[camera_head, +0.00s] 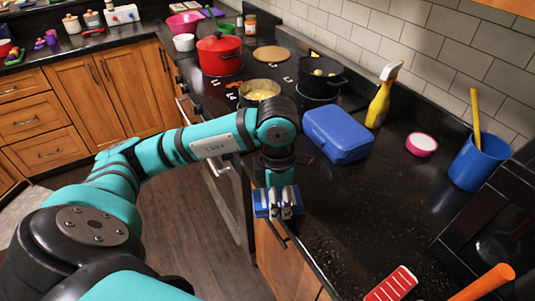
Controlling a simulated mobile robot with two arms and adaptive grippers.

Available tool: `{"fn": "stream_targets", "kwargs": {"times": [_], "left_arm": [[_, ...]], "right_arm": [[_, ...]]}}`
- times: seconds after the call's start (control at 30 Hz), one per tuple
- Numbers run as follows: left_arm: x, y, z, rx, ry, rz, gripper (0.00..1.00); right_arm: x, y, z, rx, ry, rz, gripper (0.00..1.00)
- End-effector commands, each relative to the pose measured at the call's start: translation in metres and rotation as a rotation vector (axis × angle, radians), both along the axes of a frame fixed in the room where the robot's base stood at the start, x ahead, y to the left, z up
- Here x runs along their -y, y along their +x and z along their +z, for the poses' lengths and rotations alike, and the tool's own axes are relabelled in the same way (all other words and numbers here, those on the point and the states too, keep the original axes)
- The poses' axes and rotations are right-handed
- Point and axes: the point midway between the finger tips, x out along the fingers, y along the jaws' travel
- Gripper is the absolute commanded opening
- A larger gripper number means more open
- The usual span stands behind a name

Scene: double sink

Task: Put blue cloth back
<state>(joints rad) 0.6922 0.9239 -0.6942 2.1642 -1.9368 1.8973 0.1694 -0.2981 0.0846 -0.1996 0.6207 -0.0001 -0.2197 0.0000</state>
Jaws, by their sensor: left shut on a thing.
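My left arm reaches in from the left, and its gripper (281,205) points down at the front edge of the dark counter. It is shut on a folded blue cloth (261,204), which shows on both sides of the fingers. I cannot tell whether the cloth touches the counter. My right gripper is not in view.
A closed blue box (338,134) stands just behind the gripper. A yellow spray bottle (380,98), a pink-rimmed bowl (421,144) and a blue cup (478,163) stand farther right. The stove (222,92) holds several pots.

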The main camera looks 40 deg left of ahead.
Motion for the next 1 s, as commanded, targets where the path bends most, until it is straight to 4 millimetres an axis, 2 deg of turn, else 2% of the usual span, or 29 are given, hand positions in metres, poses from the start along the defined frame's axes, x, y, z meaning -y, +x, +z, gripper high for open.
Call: {"fn": "stream_targets", "kwargs": {"times": [0.3,0.5,0.63,0.77,1.0], "left_arm": [[-0.045,0.073,-0.003,-0.001,-0.002,0.007,0.32],[-0.067,0.110,-0.009,-0.001,-0.001,0.003,0.32],[-0.074,0.121,-0.012,0.000,0.000,-0.001,0.32],[-0.076,0.123,-0.017,-0.002,-0.001,-0.001,0.32],[-0.076,0.122,-0.045,-0.004,-0.001,-0.002,0.32]], "right_arm": [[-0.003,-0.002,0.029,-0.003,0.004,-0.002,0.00],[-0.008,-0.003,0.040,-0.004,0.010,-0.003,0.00],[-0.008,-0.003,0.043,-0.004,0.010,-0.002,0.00],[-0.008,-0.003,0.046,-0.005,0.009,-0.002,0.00],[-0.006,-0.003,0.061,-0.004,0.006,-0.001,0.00]]}}
